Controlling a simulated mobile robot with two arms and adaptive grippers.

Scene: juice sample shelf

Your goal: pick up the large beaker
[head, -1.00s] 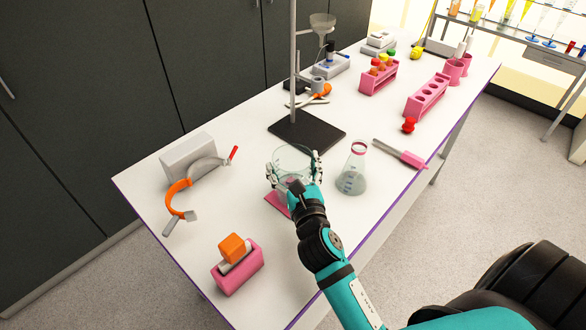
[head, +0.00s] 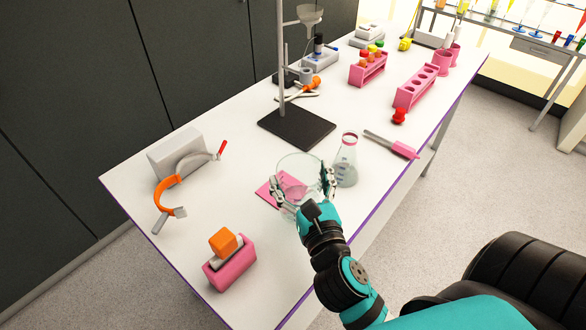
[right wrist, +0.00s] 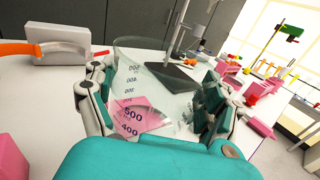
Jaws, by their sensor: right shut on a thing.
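The large beaker (head: 299,166) is clear glass and stands near the front middle of the white table in the head view. Its printed volume marks show in the right wrist view (right wrist: 130,90). My right gripper (head: 303,187) is shut on the beaker, with one finger on each side of its wall; both fingers also show in the right wrist view (right wrist: 160,110). A pink mat (head: 267,190) shows behind and through the glass. Whether the beaker's base touches the table is hard to tell. My left gripper is not in view.
A conical flask (head: 346,170) with a pink rim stands close right of the beaker. A stand with a dark base (head: 297,129) is behind it. A pink-handled tool (head: 391,144) lies to the right. An orange-and-grey clamp (head: 167,190) and pink block (head: 231,267) are left.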

